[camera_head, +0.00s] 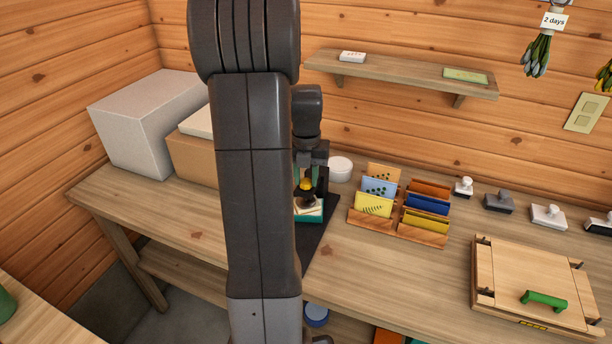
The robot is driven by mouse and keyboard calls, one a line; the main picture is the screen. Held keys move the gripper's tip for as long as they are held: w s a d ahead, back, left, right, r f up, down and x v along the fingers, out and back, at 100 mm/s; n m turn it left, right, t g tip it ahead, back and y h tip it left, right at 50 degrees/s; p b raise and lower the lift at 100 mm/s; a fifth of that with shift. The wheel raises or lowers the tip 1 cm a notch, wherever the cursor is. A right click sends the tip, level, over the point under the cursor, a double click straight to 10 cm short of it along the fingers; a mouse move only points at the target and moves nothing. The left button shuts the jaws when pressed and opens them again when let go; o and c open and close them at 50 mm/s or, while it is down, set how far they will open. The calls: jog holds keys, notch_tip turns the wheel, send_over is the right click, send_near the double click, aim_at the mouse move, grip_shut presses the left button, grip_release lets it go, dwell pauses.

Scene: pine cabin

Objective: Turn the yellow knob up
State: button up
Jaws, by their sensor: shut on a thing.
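The yellow knob (305,184) shows as a small patch near the middle of the picture, on top of a teal device (309,214) standing on a dark mat on the workbench. My gripper (307,197) reaches down to it from above, its dark fingers shut on the knob. My arm stands in front and hides the left part of the device and mat. The knob's pointer or setting is too small to read.
The workbench (400,275) carries a card rack (422,236), several stamps at the back right, and a wooden press with a green handle (543,299). A white box (148,122) and a cardboard box (196,160) stand at the left. A shelf (400,77) is above.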

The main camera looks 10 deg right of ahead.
jog(key=o, duration=0.7)
jog(key=shift+w+r, duration=0.15)
jog(key=shift+r, duration=0.05)
jog(key=shift+o, duration=0.7)
jog(key=shift+f, duration=0.1)
jog(key=shift+s, duration=0.2)
